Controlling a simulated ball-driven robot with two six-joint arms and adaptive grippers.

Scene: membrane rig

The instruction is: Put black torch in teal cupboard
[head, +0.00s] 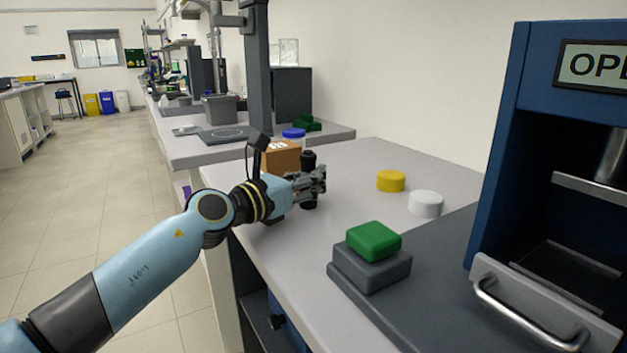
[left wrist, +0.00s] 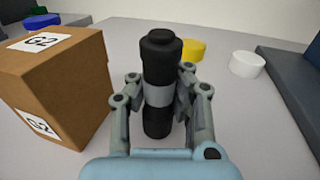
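The black torch (head: 309,160) stands upright on the light grey bench. It also shows in the left wrist view (left wrist: 160,55), with a grey band around its middle. My left gripper (head: 311,186) has its fingers on both sides of the torch, drawn in close against it around the band. In the left wrist view the fingers (left wrist: 160,92) appear to touch it on both sides. No clearly teal cupboard shows. A dark opening with a blue part (head: 284,325) shows below the bench's front edge; I cannot tell what it is. My right gripper is not in view.
A brown G2 box (left wrist: 55,85) stands close left of the torch. A yellow disc (head: 391,181) and a white disc (head: 426,204) lie to its right. A green block (head: 374,241) rests on a grey block (head: 368,270). A dark blue cabinet (head: 497,150) stands at right.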

